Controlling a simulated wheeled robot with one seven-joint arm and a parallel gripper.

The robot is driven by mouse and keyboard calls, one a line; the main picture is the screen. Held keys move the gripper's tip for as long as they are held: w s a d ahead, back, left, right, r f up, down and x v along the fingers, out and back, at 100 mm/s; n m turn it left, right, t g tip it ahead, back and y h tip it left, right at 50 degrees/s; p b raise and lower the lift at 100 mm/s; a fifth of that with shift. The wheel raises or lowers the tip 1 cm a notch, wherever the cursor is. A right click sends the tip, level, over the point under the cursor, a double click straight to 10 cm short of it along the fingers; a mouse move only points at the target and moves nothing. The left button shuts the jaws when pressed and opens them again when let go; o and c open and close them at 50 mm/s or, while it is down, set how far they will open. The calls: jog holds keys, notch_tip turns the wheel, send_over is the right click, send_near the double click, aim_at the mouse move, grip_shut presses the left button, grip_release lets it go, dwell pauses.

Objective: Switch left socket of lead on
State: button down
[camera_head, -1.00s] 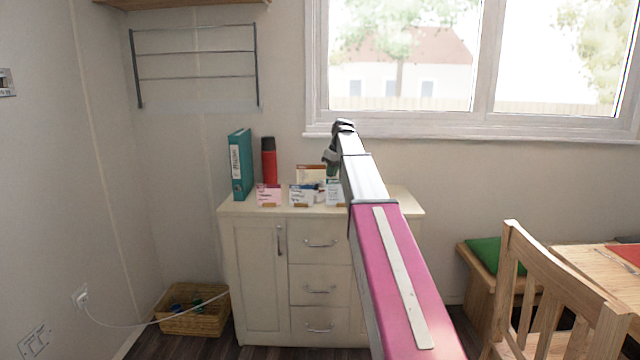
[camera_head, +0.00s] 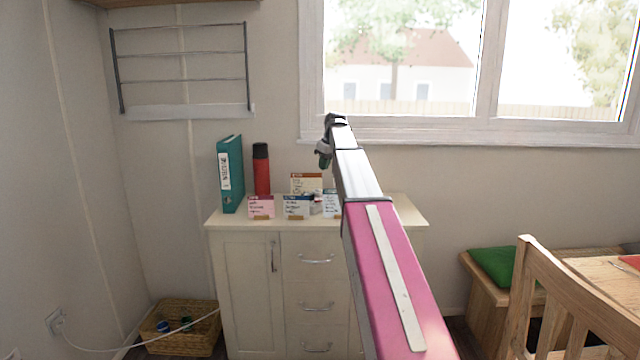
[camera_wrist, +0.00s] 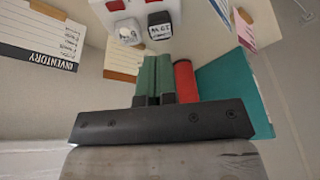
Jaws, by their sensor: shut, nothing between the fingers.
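In the wrist view the white lead (camera_wrist: 101,12) shows at the top edge, partly cut off. It has two red switches, the left one (camera_wrist: 115,5) and the right one (camera_wrist: 152,1). A light grey plug (camera_wrist: 127,33) and a dark plug (camera_wrist: 160,27), both labelled, sit below them. I cannot tell the switch positions. My gripper (camera_wrist: 153,78) is shut and empty, its green fingers together, pointing towards the plugs. I cannot tell whether they touch. In the head view my gripper (camera_head: 323,161) is above the cabinet top, and the lead is mostly hidden behind cards.
The cream cabinet (camera_head: 245,285) carries a pink card (camera_head: 261,206), a blue-topped card (camera_head: 296,206), an orange-topped card (camera_head: 306,182), a red flask (camera_head: 261,170) and a teal binder (camera_head: 231,180). A wicker basket (camera_head: 180,342) and wooden chair (camera_head: 535,290) stand nearby.

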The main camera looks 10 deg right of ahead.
aim_at(316, 201)
jog(key=x, duration=0.8)
jog(key=s+x, duration=0.1)
jog(key=x, duration=0.3)
jog(key=shift+d+f, duration=0.15)
jog(key=shift+f, duration=0.65)
jog(key=shift+s+a+f, duration=0.1)
jog(key=shift+a+f, duration=0.1)
jog(key=shift+f, duration=0.15)
jog(key=shift+d, duration=0.1)
jog(key=shift+w+d+r, duration=0.2)
jog(key=shift+w+d, duration=0.3)
